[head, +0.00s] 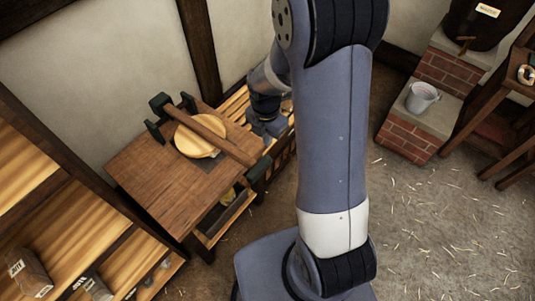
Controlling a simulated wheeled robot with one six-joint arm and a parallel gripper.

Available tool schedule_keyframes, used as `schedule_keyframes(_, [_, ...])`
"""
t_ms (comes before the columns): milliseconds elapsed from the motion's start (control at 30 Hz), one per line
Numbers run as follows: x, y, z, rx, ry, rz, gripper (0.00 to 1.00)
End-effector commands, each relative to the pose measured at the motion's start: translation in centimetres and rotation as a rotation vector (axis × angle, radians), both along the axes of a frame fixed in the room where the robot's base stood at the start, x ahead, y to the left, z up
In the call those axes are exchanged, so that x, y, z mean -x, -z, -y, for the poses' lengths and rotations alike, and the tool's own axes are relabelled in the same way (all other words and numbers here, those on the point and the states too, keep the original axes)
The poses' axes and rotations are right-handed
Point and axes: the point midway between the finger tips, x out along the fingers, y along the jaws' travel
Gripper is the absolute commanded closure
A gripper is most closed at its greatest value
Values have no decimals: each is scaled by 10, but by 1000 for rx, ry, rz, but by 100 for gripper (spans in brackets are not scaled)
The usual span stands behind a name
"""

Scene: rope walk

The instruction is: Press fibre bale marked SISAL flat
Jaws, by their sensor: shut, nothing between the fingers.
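A wooden bench (150,185) at the left centre carries a press. Its wooden beam (215,138) runs diagonally between dark metal fittings, with a black block at each end. Under the beam is a round, pale yellow piece (197,143); I cannot tell whether it is a pressing plate or part of a bale. No SISAL marking is readable. My gripper (270,124) is low at the right of the bench, near the beam's right end. It appears shut and empty. Its fingertips are small and partly hidden, and I cannot tell whether it touches the beam.
Shelves on the left hold a marked package (28,274) and another smaller one (97,288). A slatted wooden surface (235,105) lies behind the bench. A metal bucket (421,97) stands on a brick step (407,131) at right. The straw-strewn floor (445,220) is clear at lower right.

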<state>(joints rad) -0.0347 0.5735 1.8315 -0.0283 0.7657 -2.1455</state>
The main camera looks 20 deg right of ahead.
Motion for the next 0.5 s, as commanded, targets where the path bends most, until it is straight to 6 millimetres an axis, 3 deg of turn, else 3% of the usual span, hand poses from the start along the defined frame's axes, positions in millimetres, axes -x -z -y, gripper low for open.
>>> schedule_keyframes(300, [3, 55, 1, 0, 2, -5, 100])
schedule_keyframes(500, [3, 79, 2, 0, 2, -3, 100])
